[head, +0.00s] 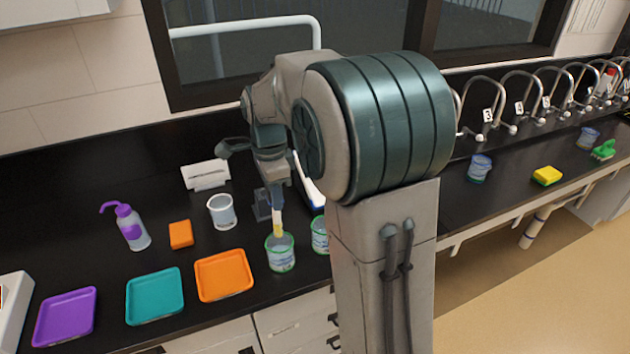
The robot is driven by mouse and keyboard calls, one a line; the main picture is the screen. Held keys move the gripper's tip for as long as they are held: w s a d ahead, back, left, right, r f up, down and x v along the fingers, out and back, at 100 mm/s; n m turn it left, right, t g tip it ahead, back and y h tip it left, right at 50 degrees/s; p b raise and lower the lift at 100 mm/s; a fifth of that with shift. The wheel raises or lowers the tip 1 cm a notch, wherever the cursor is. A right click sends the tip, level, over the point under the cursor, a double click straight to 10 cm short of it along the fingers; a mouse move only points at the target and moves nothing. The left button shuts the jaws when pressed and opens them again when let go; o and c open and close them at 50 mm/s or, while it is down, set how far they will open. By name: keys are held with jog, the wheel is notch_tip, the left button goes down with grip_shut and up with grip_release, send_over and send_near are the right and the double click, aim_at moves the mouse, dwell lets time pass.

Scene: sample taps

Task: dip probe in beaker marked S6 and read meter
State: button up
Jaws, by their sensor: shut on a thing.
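My gripper (277,198) is in the middle of the head view, pointing down and shut on the probe (278,224), a slim yellow and pale stick. The probe's lower end is at the mouth of a green-rimmed beaker (281,262); I cannot tell how deep it reaches. A second green-rimmed beaker (319,238) stands just to the right, partly hidden by my arm. No S6 mark is legible on either one. A white and blue thing (310,188), possibly the meter, is mostly hidden behind my arm, and no reading shows.
Purple (66,318), teal (155,297) and orange (224,276) trays lie at the front left. A wash bottle (131,228), orange block (181,235) and white cup (221,211) stand behind them. Another beaker (479,168), yellow sponge (547,176) and numbered taps (484,100) are right.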

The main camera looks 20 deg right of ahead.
jog(key=shift+r+p, duration=0.7)
jog(key=shift+r, duration=0.5)
notch_tip(320, 180, up, 5)
jog(key=p, duration=0.4)
jog(key=shift+r, duration=2)
jog(key=shift+d, duration=0.1)
